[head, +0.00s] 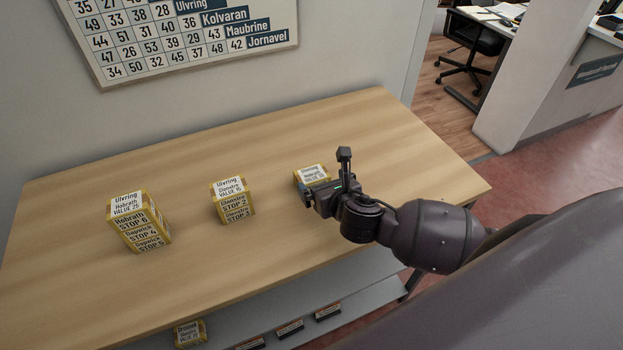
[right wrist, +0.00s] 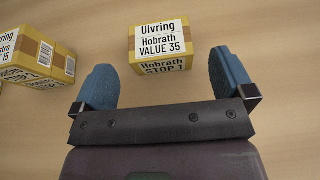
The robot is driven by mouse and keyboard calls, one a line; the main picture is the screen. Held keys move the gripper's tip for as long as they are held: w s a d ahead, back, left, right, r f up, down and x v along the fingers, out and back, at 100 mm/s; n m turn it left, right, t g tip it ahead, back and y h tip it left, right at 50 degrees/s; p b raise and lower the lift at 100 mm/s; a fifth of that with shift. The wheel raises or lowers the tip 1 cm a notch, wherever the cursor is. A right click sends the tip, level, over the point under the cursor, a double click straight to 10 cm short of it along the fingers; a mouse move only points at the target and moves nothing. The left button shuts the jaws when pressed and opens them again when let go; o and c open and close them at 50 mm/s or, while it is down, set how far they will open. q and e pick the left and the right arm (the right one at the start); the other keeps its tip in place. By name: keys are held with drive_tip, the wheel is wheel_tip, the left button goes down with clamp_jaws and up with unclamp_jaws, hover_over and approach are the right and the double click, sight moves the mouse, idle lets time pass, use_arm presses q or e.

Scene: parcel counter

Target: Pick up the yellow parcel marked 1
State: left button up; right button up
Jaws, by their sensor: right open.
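The yellow parcel (right wrist: 161,40) shows in the right wrist view, with a white label reading Ulvring, Hobrath, VALUE 35 and a front line reading STOP 1. In the head view this parcel (head: 312,172) sits on the right part of the wooden table, partly hidden behind my gripper. My right gripper (right wrist: 160,78) is open and empty. Its blue fingers lie to either side of the parcel's near end, with a gap on both sides. In the head view my right gripper (head: 306,194) is at the parcel's near side. My left gripper is out of view.
A yellow parcel (head: 233,201) stands left of the target on the table (head: 130,305), and a taller yellow stack (head: 139,222) stands further left. More parcels (head: 189,334) lie on a lower grey shelf. A number board (head: 180,35) hangs behind.

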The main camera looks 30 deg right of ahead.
sight(312, 173)
drive_tip(key=shift+x, duration=3.9)
drive_tip(key=shift+a+f, duration=0.1)
drive_tip(key=shift+s, duration=0.1)
drive_tip(key=c, duration=0.8)
